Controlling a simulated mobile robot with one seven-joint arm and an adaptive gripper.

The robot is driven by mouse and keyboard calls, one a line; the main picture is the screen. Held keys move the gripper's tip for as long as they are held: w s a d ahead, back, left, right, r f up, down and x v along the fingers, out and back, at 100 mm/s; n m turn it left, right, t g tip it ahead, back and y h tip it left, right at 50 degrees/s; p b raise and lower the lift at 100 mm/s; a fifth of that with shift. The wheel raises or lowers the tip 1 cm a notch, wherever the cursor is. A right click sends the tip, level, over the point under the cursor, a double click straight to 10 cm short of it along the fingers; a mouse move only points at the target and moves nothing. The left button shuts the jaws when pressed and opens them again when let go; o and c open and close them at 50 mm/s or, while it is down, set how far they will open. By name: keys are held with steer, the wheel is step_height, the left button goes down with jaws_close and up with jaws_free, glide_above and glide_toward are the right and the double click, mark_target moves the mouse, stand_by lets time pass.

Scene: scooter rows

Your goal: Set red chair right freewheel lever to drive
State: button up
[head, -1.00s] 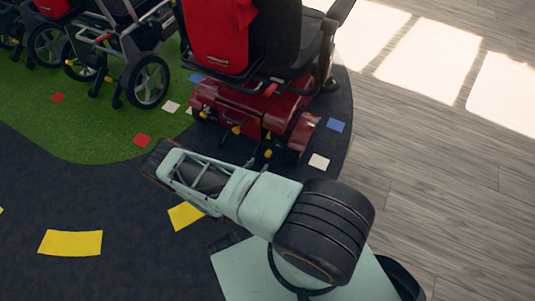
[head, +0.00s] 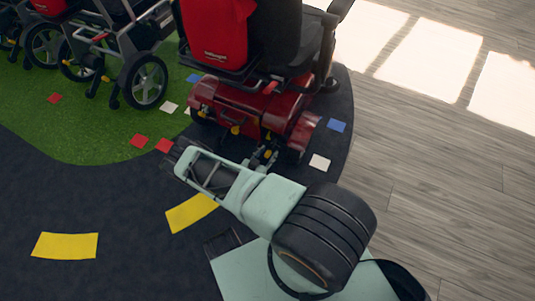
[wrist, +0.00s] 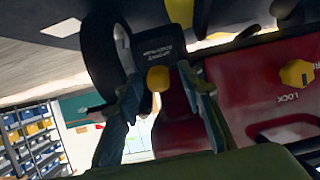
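The red chair (head: 250,105) stands with its rear toward me in the head view. Small yellow parts show low on its red base. My gripper (head: 266,156) is close behind the right part of that base. In the wrist view my gripper (wrist: 160,98) is open, with one finger on each side of a yellow knob (wrist: 158,78). The knob sits in front of a black part with small white lettering that I cannot read fully. I cannot tell whether the fingers touch it. Which knob belongs to the right freewheel lever is not clear.
Another yellow knob (wrist: 297,73) is on the red panel to the right, near the word LOCK. A black wheel (wrist: 108,50) is close to the left finger. Other wheeled chairs (head: 120,50) stand at the left. The wooden floor (head: 450,180) at the right is clear.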

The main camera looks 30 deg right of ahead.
steer(key=shift+c, duration=0.7)
jaws_close()
